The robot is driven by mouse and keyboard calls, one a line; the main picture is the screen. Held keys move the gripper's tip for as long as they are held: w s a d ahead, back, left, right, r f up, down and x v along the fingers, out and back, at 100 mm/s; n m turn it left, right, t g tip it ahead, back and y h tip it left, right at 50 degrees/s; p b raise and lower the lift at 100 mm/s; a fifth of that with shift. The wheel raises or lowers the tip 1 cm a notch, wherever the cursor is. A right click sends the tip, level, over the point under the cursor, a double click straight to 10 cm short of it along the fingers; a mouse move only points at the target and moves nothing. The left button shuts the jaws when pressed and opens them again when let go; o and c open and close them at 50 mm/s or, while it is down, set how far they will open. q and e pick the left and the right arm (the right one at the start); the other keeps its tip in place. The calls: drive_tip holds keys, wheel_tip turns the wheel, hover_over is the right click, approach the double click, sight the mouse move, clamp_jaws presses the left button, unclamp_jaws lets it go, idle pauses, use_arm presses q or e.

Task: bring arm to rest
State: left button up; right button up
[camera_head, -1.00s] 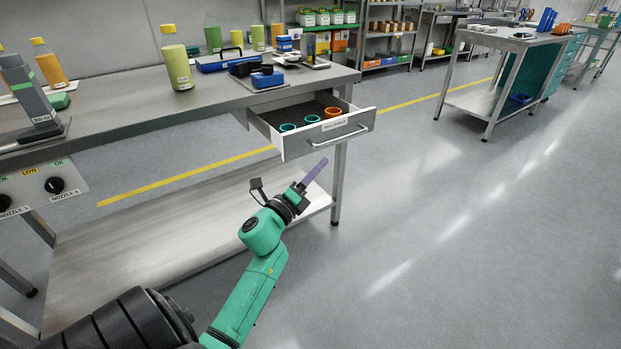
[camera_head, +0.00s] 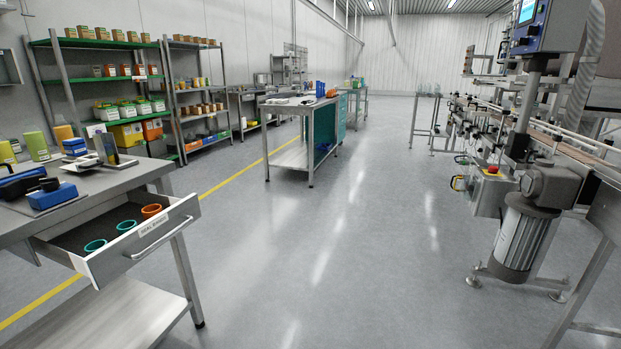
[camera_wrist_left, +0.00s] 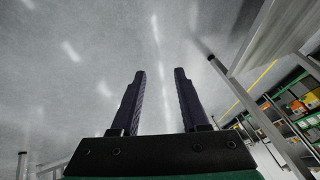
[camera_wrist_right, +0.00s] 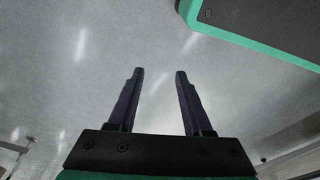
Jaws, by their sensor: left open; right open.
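My left gripper (camera_wrist_left: 158,100) shows in the left wrist view, its two dark fingers apart with nothing between them and grey floor beyond. My right gripper (camera_wrist_right: 158,100) shows in the right wrist view, also open and empty over the floor. A green and black part, which looks like my own body, fills the upper right of that view. Neither arm shows in the head view now. The drawer (camera_head: 97,265) of the workbench stands open at the lower left, with two teal rings (camera_head: 126,226) and an orange ring (camera_head: 151,211) in it.
The workbench (camera_head: 150,171) carries blue tools and bottles. Stocked shelves (camera_head: 97,43) line the back left wall. A cart (camera_head: 290,156) stands mid-room. A filling machine (camera_head: 525,225) with a conveyor is on the right. The floor (camera_head: 370,260) between bench and machine is clear.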

use_arm(q)
drive_tip(key=s+d+f+n+g+h, duration=0.25)
drive_tip(key=s+d+f+g, duration=0.35)
drive_tip(key=s, duration=0.5)
drive_tip(key=s+a+r+p, duration=0.1)
drive_tip(key=s+r+p, duration=0.2)
drive_tip(key=s+p, duration=0.4)
drive_tip(key=s+a+r+t+y+p, duration=0.1)
drive_tip(key=s+r+p, duration=0.3)
drive_tip(key=p, duration=1.2)
drive_tip(key=s+a, duration=0.1)
drive_tip(key=s, duration=0.3)
drive_tip(key=shift+a, duration=0.2)
use_arm(e)
drive_tip(key=s+d+r, duration=0.2)
drive_tip(key=s+r, duration=0.1)
drive_tip(key=s, duration=0.4)
drive_tip(key=s+d+r, duration=0.2)
drive_tip(key=s+r, duration=0.2)
drive_tip(key=s, duration=0.4)
drive_tip(key=shift+r+n, duration=0.15)
drive_tip(key=shift+n, duration=0.15)
